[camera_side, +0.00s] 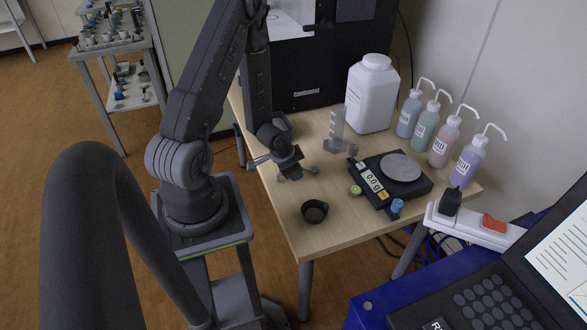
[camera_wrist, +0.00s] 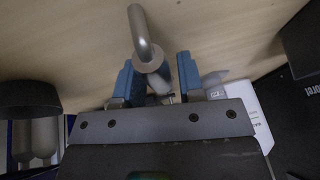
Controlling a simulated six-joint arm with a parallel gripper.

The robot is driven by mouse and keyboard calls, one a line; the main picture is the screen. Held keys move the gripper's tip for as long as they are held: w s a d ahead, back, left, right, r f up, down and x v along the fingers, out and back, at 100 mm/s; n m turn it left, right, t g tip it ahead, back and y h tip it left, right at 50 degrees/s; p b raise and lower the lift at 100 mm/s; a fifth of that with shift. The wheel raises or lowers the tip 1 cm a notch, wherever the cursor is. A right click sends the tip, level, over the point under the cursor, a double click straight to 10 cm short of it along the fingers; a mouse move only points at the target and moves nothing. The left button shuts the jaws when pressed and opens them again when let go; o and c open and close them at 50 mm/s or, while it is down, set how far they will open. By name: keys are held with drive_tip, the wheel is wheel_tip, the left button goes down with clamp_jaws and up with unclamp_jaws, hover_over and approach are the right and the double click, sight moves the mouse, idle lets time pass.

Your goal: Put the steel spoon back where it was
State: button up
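The steel spoon shows in the wrist view as a bent, shiny metal piece (camera_wrist: 146,35) running down between my fingers. Its lower part is hidden behind the gripper edge. In the side view my gripper (camera_side: 289,172) is low over the wooden table, left of the grey stepped stand (camera_side: 338,130). Thin grey parts stick out on both sides of it there; I cannot tell which belong to the spoon.
A black cup (camera_side: 315,211) stands near the table's front edge. A black balance (camera_side: 403,181), white jug (camera_side: 371,95) and several wash bottles (camera_side: 441,140) are to the right. The black analyser (camera_side: 310,75) is behind. The table (camera_side: 310,240) is bare around the cup.

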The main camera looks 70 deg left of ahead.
drive_tip(key=shift+o, duration=1.3)
drive_tip(key=v, duration=0.7)
drive_tip(key=shift+r, duration=0.3)
drive_tip(key=w+d+r+y, duration=0.15)
drive_tip(key=d+r, duration=0.25)
drive_tip(key=r, duration=0.4)
drive_tip(key=w+d+r, duration=0.2)
drive_tip(key=d+r, duration=0.2)
drive_tip(key=r, duration=0.5)
drive_tip(key=s+d+r+h, duration=0.1)
drive_tip(key=s+d+r, duration=0.3)
drive_tip(key=d+r, duration=0.1)
drive_tip(key=s+d+r+t+h, duration=0.1)
drive_tip(key=s+d+r+h, duration=0.1)
drive_tip(key=s+d+r, duration=0.2)
drive_tip(key=d+r, duration=0.2)
drive_tip(key=d, duration=0.2)
drive_tip(key=shift+d, duration=0.3)
